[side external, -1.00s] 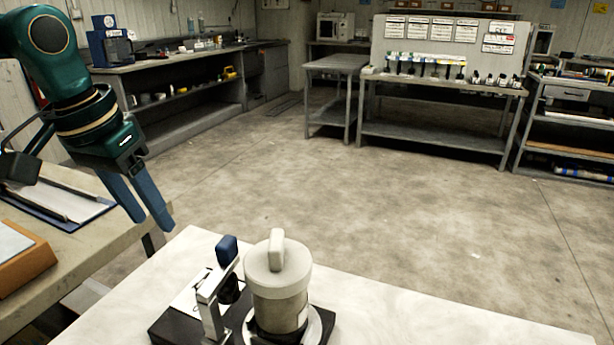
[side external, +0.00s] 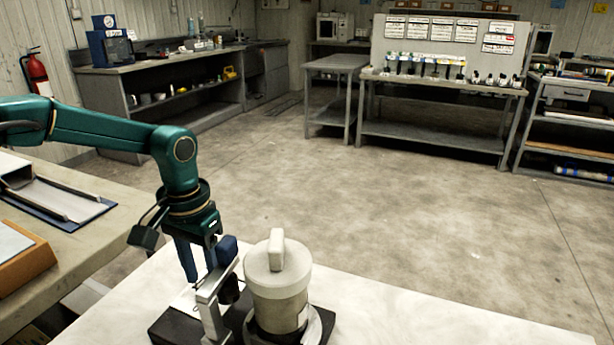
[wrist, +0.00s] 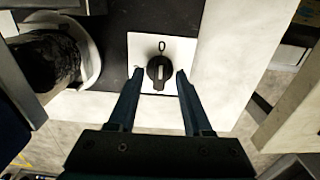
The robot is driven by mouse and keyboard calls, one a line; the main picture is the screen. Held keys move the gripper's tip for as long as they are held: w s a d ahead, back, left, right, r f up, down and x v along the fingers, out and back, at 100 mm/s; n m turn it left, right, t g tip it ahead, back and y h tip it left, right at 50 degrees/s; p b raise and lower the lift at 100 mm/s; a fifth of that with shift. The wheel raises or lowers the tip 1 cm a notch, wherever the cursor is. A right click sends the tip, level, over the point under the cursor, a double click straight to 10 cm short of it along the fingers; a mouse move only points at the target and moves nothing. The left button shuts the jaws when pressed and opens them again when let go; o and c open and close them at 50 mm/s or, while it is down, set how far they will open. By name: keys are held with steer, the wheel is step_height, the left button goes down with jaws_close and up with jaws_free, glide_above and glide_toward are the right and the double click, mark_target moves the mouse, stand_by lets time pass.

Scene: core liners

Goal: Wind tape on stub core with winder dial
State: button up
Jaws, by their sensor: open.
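The winder dial (wrist: 159,72) is a black knob with a pale pointer line on a white plate (wrist: 182,48) with a "0" mark. My gripper (wrist: 160,74) is open, with one fingertip on each side of the knob; I cannot tell if they touch it. In the side view my gripper (side external: 199,270) points down over the left part of the winder. The stub core (side external: 279,307) stands upright on the winder's round plate under a cream cap (side external: 277,270) with an upright grip. A grey bracket (side external: 211,305) with a blue block (side external: 227,249) stands beside it.
The winder's dark base (side external: 174,328) sits on a pale table (side external: 420,325). A side bench (side external: 75,240) at left holds a blue-edged tray (side external: 62,205) and an orange-brown box (side external: 28,265). The pale table is clear to the right.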

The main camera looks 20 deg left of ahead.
steer(key=shift+f, duration=0.15)
jaws_close()
